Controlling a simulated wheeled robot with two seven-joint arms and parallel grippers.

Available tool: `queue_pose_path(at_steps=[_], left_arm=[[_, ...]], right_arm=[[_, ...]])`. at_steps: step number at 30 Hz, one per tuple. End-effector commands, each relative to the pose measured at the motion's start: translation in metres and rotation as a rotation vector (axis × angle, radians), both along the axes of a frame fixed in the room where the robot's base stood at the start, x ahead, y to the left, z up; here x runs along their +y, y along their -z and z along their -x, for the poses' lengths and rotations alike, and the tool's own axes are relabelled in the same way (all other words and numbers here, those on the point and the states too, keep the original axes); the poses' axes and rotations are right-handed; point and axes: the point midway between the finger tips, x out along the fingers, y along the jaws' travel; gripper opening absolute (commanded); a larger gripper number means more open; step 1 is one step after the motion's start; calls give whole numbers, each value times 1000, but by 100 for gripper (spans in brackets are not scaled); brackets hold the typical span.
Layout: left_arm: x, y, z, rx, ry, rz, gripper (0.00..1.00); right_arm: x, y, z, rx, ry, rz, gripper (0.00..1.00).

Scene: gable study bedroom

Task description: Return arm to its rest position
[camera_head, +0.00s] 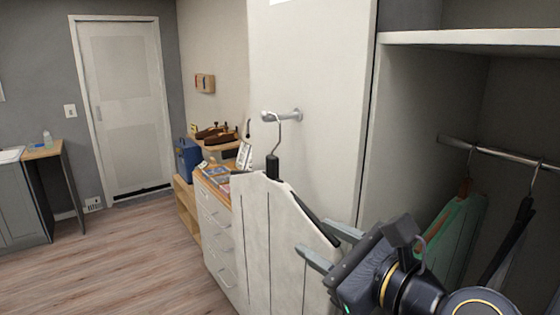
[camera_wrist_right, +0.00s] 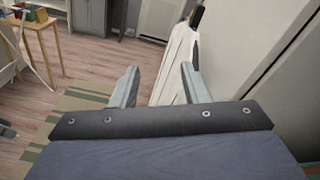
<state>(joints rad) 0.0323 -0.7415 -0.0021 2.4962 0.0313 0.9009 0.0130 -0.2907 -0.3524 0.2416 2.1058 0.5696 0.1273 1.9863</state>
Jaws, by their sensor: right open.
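My right gripper (camera_head: 330,246) is in the lower right of the head view, its two fingers apart and nothing between them. It also shows in the right wrist view (camera_wrist_right: 160,88), with both fingers spread. A pale garment on a hanger (camera_head: 255,225) hangs from a peg (camera_head: 281,115) on the white panel, just left of the fingers. The same garment shows beyond the fingers in the right wrist view (camera_wrist_right: 178,58). I cannot tell whether a fingertip touches it.
An open wardrobe with a rail (camera_head: 500,154) is at the right, holding a green garment (camera_head: 455,235) and a dark hanger (camera_head: 512,235). A drawer unit (camera_head: 218,235) stands behind the pale garment. The wooden floor (camera_head: 110,265) at the left is clear up to the door (camera_head: 120,100).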

Motion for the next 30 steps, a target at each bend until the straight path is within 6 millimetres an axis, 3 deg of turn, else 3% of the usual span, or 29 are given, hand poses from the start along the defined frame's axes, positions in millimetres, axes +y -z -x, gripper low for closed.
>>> queue_pose_path(at_steps=[5,11,15,19,24,30], left_arm=[[0,0,0,-1,0,0,36],[0,0,0,-1,0,0,36],[0,0,0,-1,0,0,36],[0,0,0,-1,0,0,36],[0,0,0,-1,0,0,36],[0,0,0,-1,0,0,36]], right_arm=[[-20,31,8,-85,-32,280,41],[-53,85,27,-201,-146,730,41],[-88,144,59,-307,-354,1167,41],[-116,195,95,-409,-628,1496,41],[-137,236,134,-521,-926,1709,41],[-143,250,149,-578,-1055,1770,41]])
